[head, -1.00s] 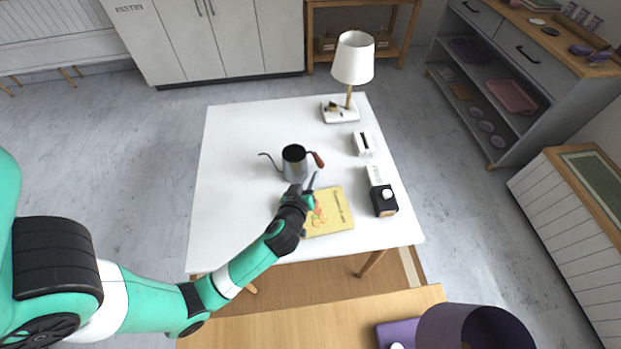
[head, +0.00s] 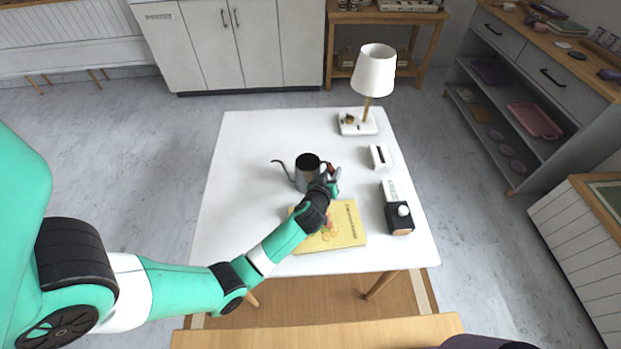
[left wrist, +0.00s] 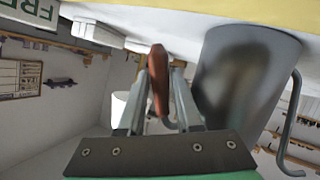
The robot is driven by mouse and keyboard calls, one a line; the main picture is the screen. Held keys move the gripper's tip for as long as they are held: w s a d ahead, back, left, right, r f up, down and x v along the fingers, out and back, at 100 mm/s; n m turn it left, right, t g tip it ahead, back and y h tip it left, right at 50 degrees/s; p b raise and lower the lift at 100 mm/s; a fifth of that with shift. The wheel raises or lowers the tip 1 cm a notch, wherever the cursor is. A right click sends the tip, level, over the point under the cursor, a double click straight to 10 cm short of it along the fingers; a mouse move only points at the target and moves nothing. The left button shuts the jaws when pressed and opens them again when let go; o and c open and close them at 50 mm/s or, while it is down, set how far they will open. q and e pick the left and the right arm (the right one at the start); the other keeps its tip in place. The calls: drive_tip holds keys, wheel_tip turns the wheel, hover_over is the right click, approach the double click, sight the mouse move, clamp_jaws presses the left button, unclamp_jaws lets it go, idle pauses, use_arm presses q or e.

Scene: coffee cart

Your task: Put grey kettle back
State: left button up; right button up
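The grey kettle (head: 306,178) stands upright on the white table (head: 240,150), with its thin spout to the left and its brown handle to the right. My left gripper (head: 333,183) is at the kettle's handle side. In the left wrist view, the kettle body (left wrist: 245,75) shows upside down at the right. There the brown handle (left wrist: 158,85) lies between the two fingers of my left gripper (left wrist: 162,78), with a gap visible beside it, so the gripper looks open around the handle. My right gripper is not in view.
A yellow book (head: 345,225) lies under my left forearm. A lamp (head: 374,72) on a white base, a small white box (head: 380,157) and a black-and-white device (head: 398,215) stand along the table's right side. The table's left part is clear.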

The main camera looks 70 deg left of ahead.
use_arm(q)
drive_tip(key=shift+w+a+f, duration=0.15)
drive_tip(key=shift+w+a, duration=0.1)
drive_tip(key=shift+a, duration=0.1)
drive_tip(key=shift+d, duration=0.1)
clamp_jaws()
idle(1.1)
